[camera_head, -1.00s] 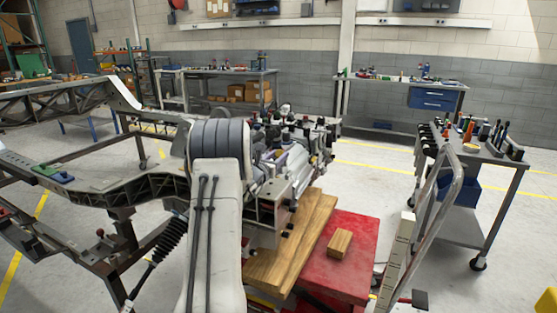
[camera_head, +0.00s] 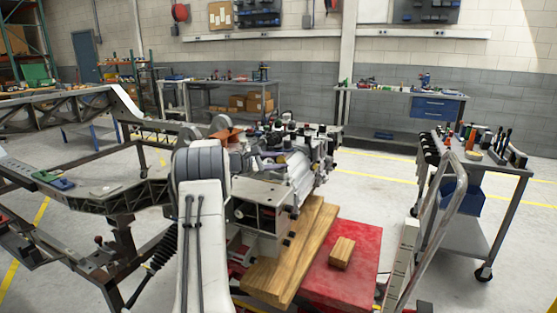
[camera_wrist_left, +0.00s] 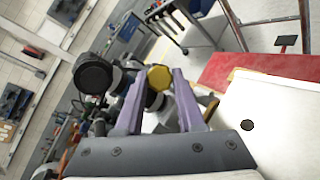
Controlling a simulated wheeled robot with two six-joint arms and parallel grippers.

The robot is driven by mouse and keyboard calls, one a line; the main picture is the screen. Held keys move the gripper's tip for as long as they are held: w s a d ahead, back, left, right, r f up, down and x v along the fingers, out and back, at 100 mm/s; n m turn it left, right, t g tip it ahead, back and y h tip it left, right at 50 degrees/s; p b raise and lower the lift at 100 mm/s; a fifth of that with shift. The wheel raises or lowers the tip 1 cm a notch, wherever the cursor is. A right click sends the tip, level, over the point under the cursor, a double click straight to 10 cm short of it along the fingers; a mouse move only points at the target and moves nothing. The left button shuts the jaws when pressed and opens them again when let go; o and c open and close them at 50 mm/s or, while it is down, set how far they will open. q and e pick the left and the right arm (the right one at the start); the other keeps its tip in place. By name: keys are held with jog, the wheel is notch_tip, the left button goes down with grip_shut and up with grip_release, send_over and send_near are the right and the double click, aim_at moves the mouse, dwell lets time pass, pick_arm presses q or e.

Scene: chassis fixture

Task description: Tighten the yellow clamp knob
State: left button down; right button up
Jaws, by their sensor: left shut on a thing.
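The yellow clamp knob (camera_wrist_left: 160,78) shows in the left wrist view, a round yellow disc between the tips of two purple fingers. My left gripper (camera_wrist_left: 159,84) is shut on it. In the head view my left arm rises from the bottom centre and hides much of what lies behind it. The knob cannot be made out in the head view. My right gripper is in neither view.
A grey chassis frame (camera_head: 120,193) fills the left. A metal assembly with several dark knobs (camera_head: 312,165) stands at the centre. A tool cart (camera_head: 505,164) stands at right.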

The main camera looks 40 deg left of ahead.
pick_arm(q)
jog(key=m+g+p, duration=0.1)
jog(key=m+p, duration=0.1)
jog(key=m+g+h+p, duration=0.1)
jog(key=m+g+p, duration=0.1)
jog(key=m+p, duration=0.1)
jog(key=m+g+p, duration=0.1)
jog(key=m+p, duration=0.1)
jog(key=p, duration=0.1)
jog(key=shift+w+a+r+m+h, duration=0.1)
jog(key=shift+w+r+m+h, duration=0.05)
jog(key=shift+r+m+h, duration=0.25)
jog(key=shift+f+m+g+p, duration=0.15)
jog(key=shift+m+g+p, duration=0.5)
jog(key=shift+p, duration=0.45)
jog(key=shift+f, duration=0.1)
jog(key=c, duration=0.5)
grip_release()
